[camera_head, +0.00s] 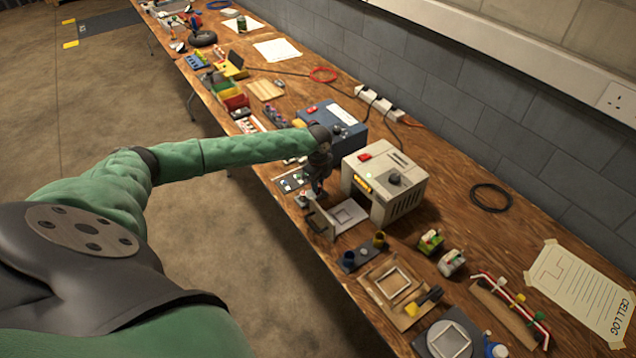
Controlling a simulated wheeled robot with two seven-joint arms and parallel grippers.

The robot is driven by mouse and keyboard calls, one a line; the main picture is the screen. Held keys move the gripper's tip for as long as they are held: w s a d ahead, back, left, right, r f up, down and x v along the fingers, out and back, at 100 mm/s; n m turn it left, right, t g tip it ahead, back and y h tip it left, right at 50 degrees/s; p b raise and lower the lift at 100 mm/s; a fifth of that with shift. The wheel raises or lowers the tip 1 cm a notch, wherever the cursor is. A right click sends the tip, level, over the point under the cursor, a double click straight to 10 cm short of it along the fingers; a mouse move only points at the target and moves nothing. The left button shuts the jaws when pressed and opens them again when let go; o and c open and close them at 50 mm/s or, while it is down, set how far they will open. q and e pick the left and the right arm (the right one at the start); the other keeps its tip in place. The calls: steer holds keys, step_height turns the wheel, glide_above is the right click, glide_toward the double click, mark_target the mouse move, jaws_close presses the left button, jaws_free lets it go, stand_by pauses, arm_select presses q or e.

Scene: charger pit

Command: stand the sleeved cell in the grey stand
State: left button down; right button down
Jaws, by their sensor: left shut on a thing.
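My left gripper (308,195) is at the front edge of the bench, just left of the cream charger box (388,186). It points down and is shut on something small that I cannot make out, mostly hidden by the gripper. I cannot tell whether either is a sleeved cell. My right gripper is not in view.
A pale open square bay (346,215) sits before the charger box. A blue box (334,128) stands behind my gripper. A wooden tray (395,285), green-topped block (431,242) and white block (451,262) lie nearer. Bare wood lies right of the charger, around a black cable loop (491,197).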

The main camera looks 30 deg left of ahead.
arm_select(q)
steer(key=shift+f, duration=0.1)
steer(key=c, duration=1.2)
jaws_free()
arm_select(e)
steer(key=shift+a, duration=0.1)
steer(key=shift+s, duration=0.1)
arm_select(q)
steer(key=shift+r+p, duration=0.95)
steer(key=shift+r, duration=0.2)
steer(key=shift+r+p, duration=2)
steer(key=shift+r, duration=0.35)
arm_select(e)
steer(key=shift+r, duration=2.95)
